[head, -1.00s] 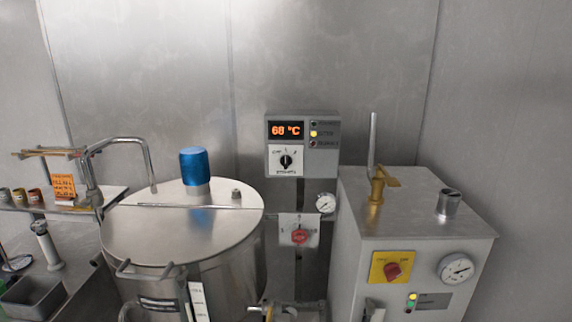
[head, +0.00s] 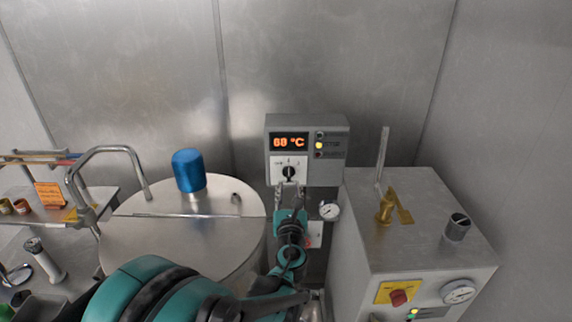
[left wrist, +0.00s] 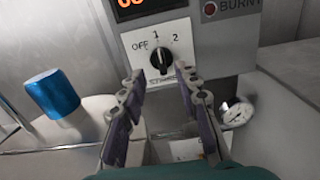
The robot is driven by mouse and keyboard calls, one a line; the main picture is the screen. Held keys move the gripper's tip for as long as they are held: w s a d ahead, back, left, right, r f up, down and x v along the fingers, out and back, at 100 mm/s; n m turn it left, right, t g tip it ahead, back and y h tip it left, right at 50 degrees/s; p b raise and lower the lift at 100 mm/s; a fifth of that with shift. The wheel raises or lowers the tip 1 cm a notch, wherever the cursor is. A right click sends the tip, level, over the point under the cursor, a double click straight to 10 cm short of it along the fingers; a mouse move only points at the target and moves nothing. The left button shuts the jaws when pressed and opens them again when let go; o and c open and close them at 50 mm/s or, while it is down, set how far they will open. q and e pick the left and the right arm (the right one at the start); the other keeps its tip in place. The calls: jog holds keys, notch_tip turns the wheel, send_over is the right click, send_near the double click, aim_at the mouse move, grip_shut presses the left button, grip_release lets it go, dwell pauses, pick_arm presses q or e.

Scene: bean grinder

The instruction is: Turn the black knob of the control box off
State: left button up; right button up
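The control box (head: 330,172) hangs on the back wall, with a lit orange display. Its black knob (head: 289,173) sits on a white plate below the display; it also shows in the left wrist view (left wrist: 160,58), where the plate reads OFF, 1 and 2. The knob's pointer looks roughly upright, near 1. My left gripper (head: 289,190) is just below the knob; in the left wrist view its two fingers (left wrist: 162,80) are spread apart with nothing between them, their tips just short of the knob on either side. My right gripper is not in view.
A steel vat (head: 150,245) with a blue cap (head: 189,170) stands left of the box. A steel cabinet (head: 420,255) with a brass valve (head: 388,208) and red knob (head: 399,298) stands right. A small gauge (head: 329,211) is below the box, near my gripper.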

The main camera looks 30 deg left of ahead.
aim_at(289, 174)
pick_arm(q)
jog(key=x, duration=0.7)
jog(key=shift+b, duration=0.4)
grip_shut()
